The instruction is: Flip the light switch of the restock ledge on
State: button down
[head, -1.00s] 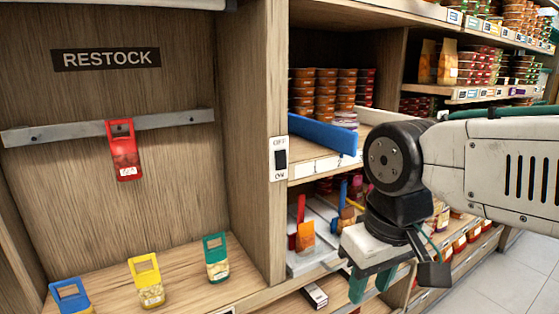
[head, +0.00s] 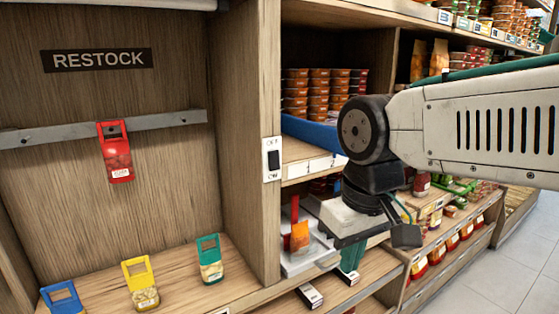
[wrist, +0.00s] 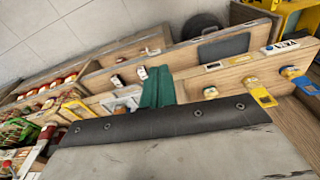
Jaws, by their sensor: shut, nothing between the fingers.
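The light switch (head: 272,159) is a white plate with a black rocker, marked OFF at the top and ON at the bottom. It is on the front edge of the wooden upright to the right of the restock ledge (head: 180,275). I cannot tell which way the rocker is tipped. My gripper (head: 349,275) points down, to the right of the switch and lower, apart from it. Its green fingers are together and empty. In the wrist view, the gripper (wrist: 158,88) shows its green fingers side by side over the shelf fronts.
A red packet (head: 116,152) hangs on the metal rail under the RESTOCK sign (head: 97,59). Blue, yellow (head: 141,283) and green (head: 210,259) packets stand on the ledge. Stocked shelves (head: 320,163) lie behind my arm. Tiled floor (head: 520,265) is clear at the right.

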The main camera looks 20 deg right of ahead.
aim_at(274, 161)
jog(key=w+r+n+t, duration=0.1)
jog(key=w+r+n, duration=0.6)
jog(key=r+n, duration=0.2)
jog(key=w+a+r+n+t, duration=0.1)
jog(key=w+r+n, duration=0.6)
jog(key=r+n, duration=0.2)
jog(key=shift+a+r+n+t+y, duration=0.15)
jog(key=shift+r+n+t+y, duration=0.2)
jog(key=shift+n, duration=0.25)
jog(key=w+a+f, duration=0.1)
jog(key=w+f, duration=0.6)
jog(key=f, duration=0.3)
jog(key=shift+w, duration=0.15)
